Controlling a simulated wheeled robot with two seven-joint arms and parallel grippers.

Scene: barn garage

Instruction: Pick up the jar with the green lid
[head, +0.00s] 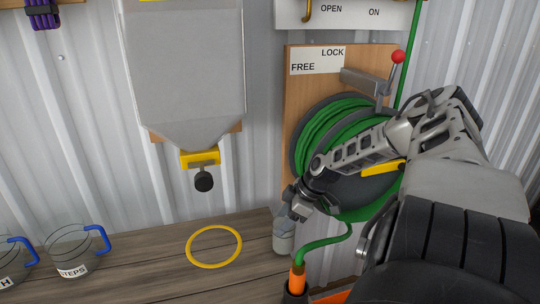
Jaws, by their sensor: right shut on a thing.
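My right gripper (294,212) is shut at the right end of the wooden bench top. It is at the top of a small pale grey container (283,240), which looks like the jar. The gripper covers the container's top, so no green lid shows. The container looks upright; I cannot tell whether it touches the bench. My left gripper is not in view.
Two clear jugs with blue handles, one a labelled jug (72,252), stand at the left of the bench (150,260). A yellow ring (214,247) lies mid-bench. A green hose reel (335,130), an orange nozzle (297,280) and a grey hopper (185,75) are close by.

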